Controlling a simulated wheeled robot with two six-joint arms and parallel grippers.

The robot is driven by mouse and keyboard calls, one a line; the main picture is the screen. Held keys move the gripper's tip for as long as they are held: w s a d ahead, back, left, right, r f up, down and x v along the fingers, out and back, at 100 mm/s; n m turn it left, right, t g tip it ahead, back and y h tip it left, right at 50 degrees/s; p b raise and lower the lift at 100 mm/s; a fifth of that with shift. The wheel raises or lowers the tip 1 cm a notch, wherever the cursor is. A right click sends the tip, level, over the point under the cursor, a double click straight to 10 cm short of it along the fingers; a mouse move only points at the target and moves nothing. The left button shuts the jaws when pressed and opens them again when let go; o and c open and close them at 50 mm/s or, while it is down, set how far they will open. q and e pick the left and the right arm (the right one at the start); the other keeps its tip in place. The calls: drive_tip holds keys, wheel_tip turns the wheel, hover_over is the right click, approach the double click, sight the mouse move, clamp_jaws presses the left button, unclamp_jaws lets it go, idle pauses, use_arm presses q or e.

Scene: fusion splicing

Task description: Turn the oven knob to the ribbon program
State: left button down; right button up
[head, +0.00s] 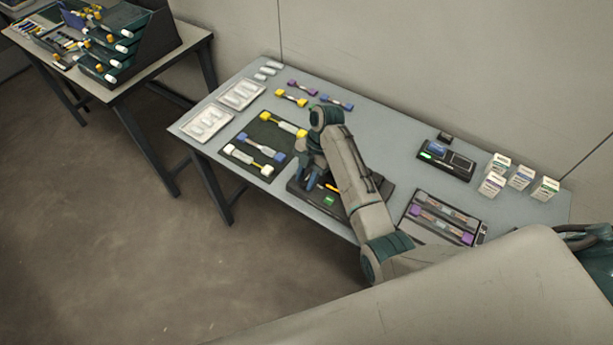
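My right arm reaches in over the table, and its gripper (311,181) points down at a dark machine (299,194) near the table's front edge. The arm covers much of this machine; an orange bar and a small green screen (329,201) show beside the gripper. Whether the fingers are apart or touch anything is too small to tell. A second dark device (459,172) with a green light and a blue part stands at the back right. No knob can be made out on either device, so I cannot tell which is the oven. My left gripper is not in view.
A dark mat (239,166) holds yellow, blue and white-ended pieces left of the gripper. White trays (224,111) lie at the left end. A tray (413,223) with purple-ended pieces is at the front right. Several small boxes (545,188) stand at the right.

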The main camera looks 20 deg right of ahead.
drive_tip(key=shift+c, duration=0.5)
drive_tip(key=m+p, duration=0.1)
drive_tip(key=m+t+p, duration=0.1)
drive_tip(key=p, duration=0.1)
drive_tip(key=shift+s+r+m, duration=0.15)
drive_tip(key=shift+r+m, duration=0.05)
drive_tip(key=shift+m, duration=0.1)
drive_tip(key=shift+m+t+y+p, duration=0.3)
drive_tip(key=shift+m+t+p, duration=0.1)
drive_tip(key=shift+m+p, duration=0.45)
drive_tip(key=m+p, duration=0.1)
drive_tip(key=m, duration=0.1)
drive_tip(key=m+t+p, duration=0.1)
drive_tip(key=m+p, duration=0.1)
drive_tip(key=shift+s+t, duration=0.1)
drive_tip(key=shift+t, duration=0.2)
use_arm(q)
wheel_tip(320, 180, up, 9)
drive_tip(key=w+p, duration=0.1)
use_arm(e)
drive_tip(key=shift+f+m+t, duration=0.15)
drive_tip(key=shift+m+t, duration=0.25)
drive_tip(key=shift+m, duration=0.85)
drive_tip(key=shift+h, duration=0.4)
drive_tip(key=o, duration=1)
